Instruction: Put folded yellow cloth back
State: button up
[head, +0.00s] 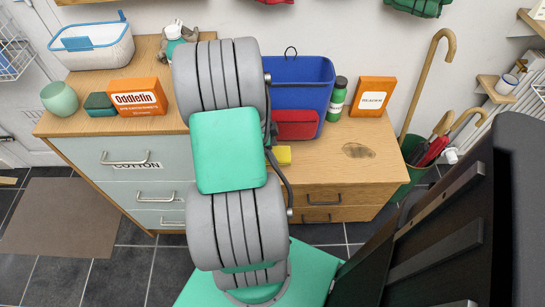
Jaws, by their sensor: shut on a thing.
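A small yellow folded-looking piece (283,155), which fits the folded yellow cloth, shows just right of my arm, in front of the red item by the blue bin. My arm covers its left side, so I cannot tell whether it rests on the wooden top or is held. My arm's grey and green links fill the middle of the head view. My gripper cannot be made out behind them.
A blue bin (305,77) with a red item (296,125), a green bottle (337,98) and an orange READER box (373,96) stand on the right wooden top (385,165). An orange Oddletin box (139,97) and white basket (92,45) stand left. Canes (428,85) lean at right.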

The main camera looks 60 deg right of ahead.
jog(key=shift+w+d+f, duration=0.2)
jog(key=shift+d+f, duration=0.15)
jog(key=shift+f, duration=0.15)
jog(key=shift+w+d+f+b, duration=0.15)
jog(key=shift+f+b, duration=0.1)
jog(key=shift+f, duration=0.65)
jog(key=shift+s+d+f+b, duration=0.15)
jog(key=shift+f+b, duration=0.1)
jog(key=shift+f, duration=0.6)
jog(key=shift+w, duration=0.1)
jog(key=shift+f, duration=0.2)
jog(key=o, duration=1.2)
jog(key=p+v, duration=0.2)
jog(key=v, duration=1)
jog(key=shift+r, duration=0.2)
